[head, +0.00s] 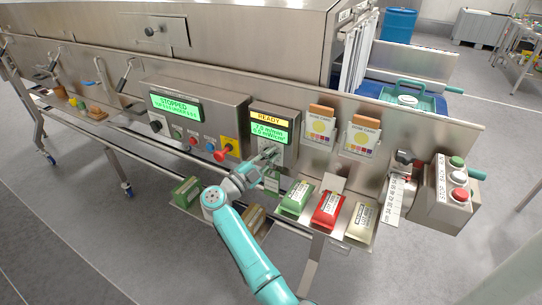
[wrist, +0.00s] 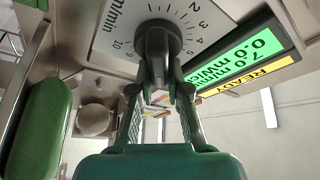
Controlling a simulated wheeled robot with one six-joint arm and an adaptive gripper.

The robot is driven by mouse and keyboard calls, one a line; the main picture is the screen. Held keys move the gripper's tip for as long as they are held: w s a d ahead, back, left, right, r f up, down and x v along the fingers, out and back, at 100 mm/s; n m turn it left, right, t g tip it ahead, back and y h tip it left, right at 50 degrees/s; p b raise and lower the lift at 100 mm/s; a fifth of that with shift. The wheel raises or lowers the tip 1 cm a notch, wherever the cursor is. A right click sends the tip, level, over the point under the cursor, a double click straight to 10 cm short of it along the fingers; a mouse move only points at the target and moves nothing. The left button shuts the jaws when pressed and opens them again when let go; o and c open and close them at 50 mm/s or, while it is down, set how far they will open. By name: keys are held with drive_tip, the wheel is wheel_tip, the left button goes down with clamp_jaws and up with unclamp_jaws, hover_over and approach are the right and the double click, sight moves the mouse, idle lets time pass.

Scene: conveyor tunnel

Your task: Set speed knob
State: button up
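The speed knob (wrist: 157,36) is a dark round knob with a raised grip bar, on a pale dial plate (wrist: 205,22) marked in m/min. In the wrist view the dial appears upside down. My gripper (wrist: 161,82) is at the knob, one finger on each side of the grip bar. Whether the fingers touch it is unclear.
Green (head: 297,197), red (head: 329,209) and beige (head: 361,221) blocks sit below right. A push-button box (head: 447,193) stands at the far right. A green rounded part (wrist: 38,125) lies close left in the wrist view.

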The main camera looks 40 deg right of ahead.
drive_tip(key=shift+o, duration=1)
drive_tip(key=shift+w+a+f, duration=0.1)
drive_tip(key=shift+w+f, duration=0.2)
drive_tip(key=shift+w, duration=0.05)
drive_tip(key=shift+s+r, duration=0.1)
drive_tip(key=v, duration=1.2)
